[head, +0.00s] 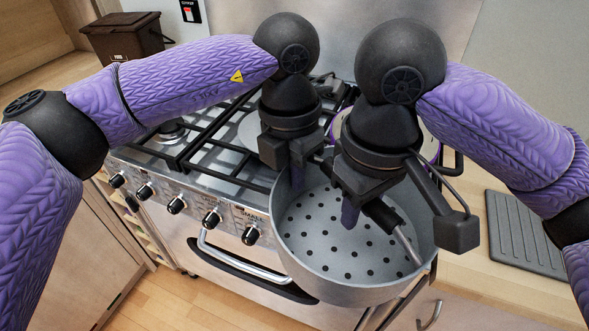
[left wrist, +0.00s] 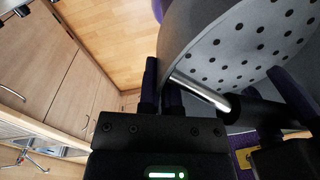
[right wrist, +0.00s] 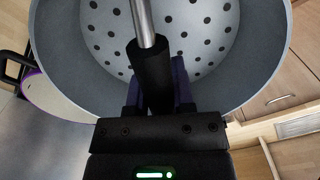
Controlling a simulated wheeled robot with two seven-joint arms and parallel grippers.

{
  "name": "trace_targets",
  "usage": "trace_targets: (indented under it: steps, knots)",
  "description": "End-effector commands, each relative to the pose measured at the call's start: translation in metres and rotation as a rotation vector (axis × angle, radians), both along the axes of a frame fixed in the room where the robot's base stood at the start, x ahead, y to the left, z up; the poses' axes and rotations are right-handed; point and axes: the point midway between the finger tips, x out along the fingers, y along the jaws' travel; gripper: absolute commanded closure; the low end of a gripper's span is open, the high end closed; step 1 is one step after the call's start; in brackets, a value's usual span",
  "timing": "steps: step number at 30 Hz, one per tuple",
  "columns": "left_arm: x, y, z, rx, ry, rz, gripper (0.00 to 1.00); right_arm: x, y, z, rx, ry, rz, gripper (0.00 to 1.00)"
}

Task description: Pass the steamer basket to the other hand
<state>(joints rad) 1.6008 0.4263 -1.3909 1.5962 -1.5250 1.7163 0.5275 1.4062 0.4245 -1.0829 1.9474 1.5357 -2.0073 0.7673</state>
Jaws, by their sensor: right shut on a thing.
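The steamer basket (head: 345,283) is a grey round pan with a holed bottom, held in front of the cooker. A silver rod with a black grip (head: 378,212) crosses its inside. My right gripper (head: 350,213) is shut on this black grip, as the right wrist view shows (right wrist: 157,85). My left gripper (head: 298,178) is at the basket's left rim. In the left wrist view, its fingers (left wrist: 161,90) lie close together beside the basket wall (left wrist: 172,40), one on each side; whether they press on it cannot be told.
The cooker's hob and grates (head: 215,145) lie behind and left of the basket, with a pot (head: 432,148) behind it. A ribbed grey mat (head: 525,235) lies on the right counter. A brown bin (head: 125,38) stands at the back left. Floor is open below.

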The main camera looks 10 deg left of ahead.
Motion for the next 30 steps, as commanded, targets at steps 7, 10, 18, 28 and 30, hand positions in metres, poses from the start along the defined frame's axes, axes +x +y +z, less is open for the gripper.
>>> trace_targets:
  steps: [7, 10, 18, 28, 30]
  knots:
    - [0.0019, 0.0044, -0.0011, 0.012, -0.001, 0.010, 1.00, 0.0000, -0.0025, 0.0004, -0.009, 0.001, -0.004, 1.00]
    - [0.0019, 0.0044, -0.0011, 0.012, -0.001, 0.010, 1.00, 0.0001, -0.0026, 0.0004, -0.009, 0.001, -0.004, 1.00]
    - [0.0019, 0.0044, -0.0010, 0.011, -0.002, 0.010, 1.00, 0.0001, -0.0026, 0.0004, -0.009, 0.001, -0.004, 0.69]
    - [0.0009, 0.0018, -0.0002, 0.005, -0.001, 0.004, 1.00, 0.0001, -0.0014, 0.0002, -0.005, 0.001, -0.002, 0.29]
    - [0.0006, 0.0015, -0.0002, 0.004, -0.001, 0.003, 1.00, 0.0000, -0.0011, 0.0002, -0.004, 0.000, -0.002, 0.29]
